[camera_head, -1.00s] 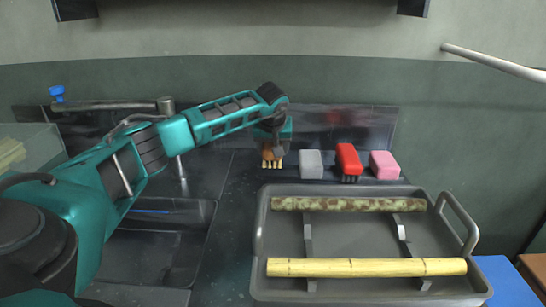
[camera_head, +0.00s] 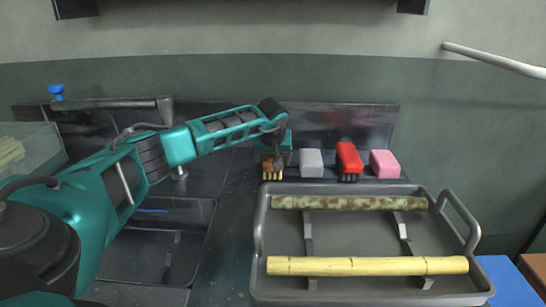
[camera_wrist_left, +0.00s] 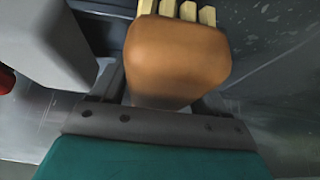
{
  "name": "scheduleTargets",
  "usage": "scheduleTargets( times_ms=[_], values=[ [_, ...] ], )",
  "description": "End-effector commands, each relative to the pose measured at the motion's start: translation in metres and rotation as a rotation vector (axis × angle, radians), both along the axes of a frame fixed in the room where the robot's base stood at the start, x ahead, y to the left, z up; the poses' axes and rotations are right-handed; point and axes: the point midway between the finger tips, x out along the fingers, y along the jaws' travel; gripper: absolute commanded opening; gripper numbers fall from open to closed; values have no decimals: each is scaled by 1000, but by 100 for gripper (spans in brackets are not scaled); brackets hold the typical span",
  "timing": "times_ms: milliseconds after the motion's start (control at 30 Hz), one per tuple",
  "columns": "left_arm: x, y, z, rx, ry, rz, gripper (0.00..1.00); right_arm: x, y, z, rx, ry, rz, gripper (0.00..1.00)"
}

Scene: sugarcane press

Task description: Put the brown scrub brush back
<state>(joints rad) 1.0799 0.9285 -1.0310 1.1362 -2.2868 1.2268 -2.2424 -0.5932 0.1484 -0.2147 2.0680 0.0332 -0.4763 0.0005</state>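The brown scrub brush (camera_head: 268,167) is at the left end of a row of cleaning items on the back ledge, its pale bristles facing the front. My left gripper (camera_head: 277,157) is at the brush from above and behind and hides part of it. In the left wrist view the brush's orange-brown body (camera_wrist_left: 178,58) lies between the fingers (camera_wrist_left: 165,95), and I see it as shut on the brush. Whether the brush touches the ledge is hard to tell. My right gripper is not in view.
A grey block (camera_head: 311,163), a red brush (camera_head: 348,160) and a pink block (camera_head: 384,164) stand to the right in the row. In front is a grey tray (camera_head: 350,235) with a mottled cane (camera_head: 350,203) and a yellow cane (camera_head: 366,266). A dark sink (camera_head: 155,245) is at left.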

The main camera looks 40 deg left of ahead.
Motion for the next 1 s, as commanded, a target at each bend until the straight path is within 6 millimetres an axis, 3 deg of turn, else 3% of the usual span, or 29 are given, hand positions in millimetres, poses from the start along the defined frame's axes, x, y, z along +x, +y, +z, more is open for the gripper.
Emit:
scheduleTargets(
  times_ms=[133,467,1000],
  values=[
    [0,0,0,0,0,0,87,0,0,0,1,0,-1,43],
    [0,0,9,0,0,1,87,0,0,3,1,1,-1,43],
    [-37,-32,100,1,-2,0,87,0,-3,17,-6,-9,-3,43]
  ],
)
